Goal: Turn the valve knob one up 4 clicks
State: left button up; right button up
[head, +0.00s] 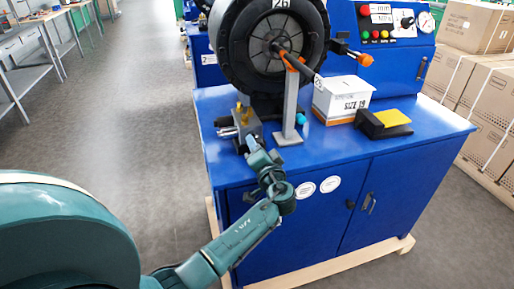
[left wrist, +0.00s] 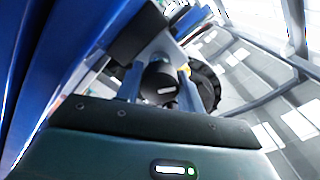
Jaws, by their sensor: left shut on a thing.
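The valve block (head: 245,120), a grey block with brass fittings on top, stands at the left front of the blue bench top. My left gripper (head: 250,143) reaches up to the front of this block from below. In the left wrist view a round dark knob with a white mark (left wrist: 160,87) sits between the two fingers of my left gripper (left wrist: 160,92). The gripper is shut on the knob. In the head view the knob is mostly hidden by the gripper, and its markings cannot be read. My right gripper is not in view.
Behind the block stands a large black crimping head (head: 232,45). A grey stand (head: 290,105) with an orange-tipped lever is just right of the valve. A white box (head: 342,100) and a black-and-yellow pad (head: 385,123) lie farther right. The floor at left is clear.

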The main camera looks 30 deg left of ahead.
pick_arm(q)
jog(key=m+p, duration=0.1)
jog(key=m, duration=0.3)
jog(key=shift+r, duration=0.2)
jog(key=shift+m+p, duration=0.65)
jog(key=shift+m, duration=0.95)
jog(key=o, duration=1)
jog(key=shift+f, duration=0.1)
jog(key=shift+d, duration=0.1)
jog(key=b+v, duration=0.2)
jog(key=v, duration=1.1)
jog(key=shift+s, duration=0.1)
